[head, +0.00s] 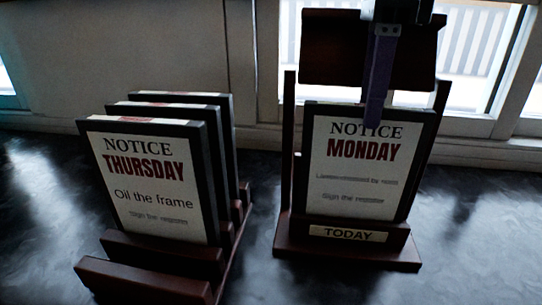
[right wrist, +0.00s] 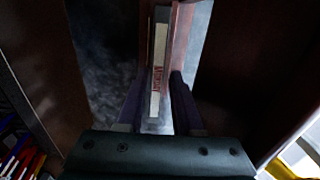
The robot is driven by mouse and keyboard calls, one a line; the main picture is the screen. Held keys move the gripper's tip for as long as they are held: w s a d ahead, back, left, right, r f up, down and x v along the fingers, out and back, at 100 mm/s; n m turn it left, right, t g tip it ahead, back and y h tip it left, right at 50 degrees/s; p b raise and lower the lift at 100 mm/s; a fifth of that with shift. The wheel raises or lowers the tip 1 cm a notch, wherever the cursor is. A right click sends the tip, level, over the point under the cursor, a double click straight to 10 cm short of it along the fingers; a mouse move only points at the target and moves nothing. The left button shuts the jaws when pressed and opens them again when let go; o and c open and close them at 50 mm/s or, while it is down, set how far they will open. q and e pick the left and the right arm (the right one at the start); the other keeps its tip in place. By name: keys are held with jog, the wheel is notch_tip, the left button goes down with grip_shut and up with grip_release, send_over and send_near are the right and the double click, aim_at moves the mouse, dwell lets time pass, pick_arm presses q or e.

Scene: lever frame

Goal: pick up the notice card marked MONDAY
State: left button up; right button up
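The notice card marked MONDAY (head: 362,158) stands upright, leaning slightly back, in the dark wooden stand (head: 300,255) labelled TODAY. My right gripper (head: 374,112) comes down from above at the card's top edge, with one purple finger in front of its face; the other finger is hidden behind the card in the head view. In the right wrist view, the card's top edge (right wrist: 158,75), with a red MONDAY label, lies between the two fingers (right wrist: 156,108). A gap shows beside the left finger, so the gripper looks open around the card. My left gripper is not in view.
A wooden rack (head: 150,285) on the left holds several cards, the front one marked THURSDAY (head: 150,185). A dark red-brown board (head: 335,55) is above the stand, behind the gripper. Windows and a wall are at the back. Dark tabletop (head: 480,230) is clear on the right.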

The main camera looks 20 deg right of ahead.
aim_at(363, 138)
jog(key=shift+s+f+p, duration=0.1)
jog(key=shift+f+p, duration=0.25)
jog(key=shift+f, duration=0.05)
notch_tip(363, 138, down, 4)
jog(key=shift+s+a+r+p, duration=0.1)
jog(key=shift+a+p, duration=0.05)
jog(key=shift+p, duration=0.6)
jog(key=shift+f, duration=0.35)
jog(key=shift+c, duration=0.3)
grip_shut()
jog(key=shift+r, duration=0.1)
